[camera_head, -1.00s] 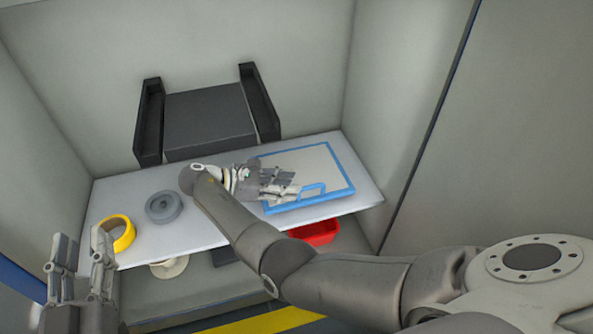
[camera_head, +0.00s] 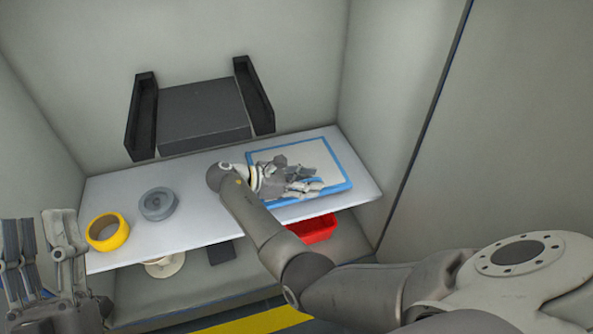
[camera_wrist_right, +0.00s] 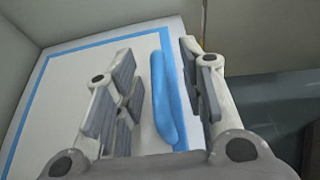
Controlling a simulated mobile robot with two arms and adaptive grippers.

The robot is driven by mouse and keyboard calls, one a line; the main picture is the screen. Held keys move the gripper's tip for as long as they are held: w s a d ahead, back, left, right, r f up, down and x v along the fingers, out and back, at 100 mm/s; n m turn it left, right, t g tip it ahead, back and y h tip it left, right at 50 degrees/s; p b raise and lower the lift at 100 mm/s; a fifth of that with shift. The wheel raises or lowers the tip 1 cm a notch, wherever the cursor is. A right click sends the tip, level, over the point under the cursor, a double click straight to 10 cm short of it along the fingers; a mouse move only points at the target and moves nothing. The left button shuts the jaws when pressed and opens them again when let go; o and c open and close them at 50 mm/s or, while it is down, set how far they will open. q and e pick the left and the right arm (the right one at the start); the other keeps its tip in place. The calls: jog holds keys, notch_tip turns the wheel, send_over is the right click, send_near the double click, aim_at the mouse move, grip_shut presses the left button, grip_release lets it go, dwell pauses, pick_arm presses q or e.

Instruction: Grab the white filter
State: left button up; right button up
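The white filter (camera_head: 311,153) is a flat white panel with a blue frame, lying on the right part of the white shelf. It also shows in the right wrist view (camera_wrist_right: 60,95), with its raised blue handle (camera_wrist_right: 163,95). My right gripper (camera_head: 308,186) is over the filter and hides its lower middle part and the handle in the head view. In the right wrist view its fingers are apart, with the blue handle between them and gaps visible. My left gripper (camera_head: 40,222) is open and empty at the lower left, away from the filter.
A yellow ring (camera_head: 108,232) and a grey spool (camera_head: 157,204) are on the shelf's left part. Below are a red bin (camera_head: 313,229), a pale spool (camera_head: 165,265) and a dark block (camera_head: 221,252). A black bracket unit (camera_head: 204,112) stands at the back wall.

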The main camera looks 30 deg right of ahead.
grip_shut()
dwell(0.5)
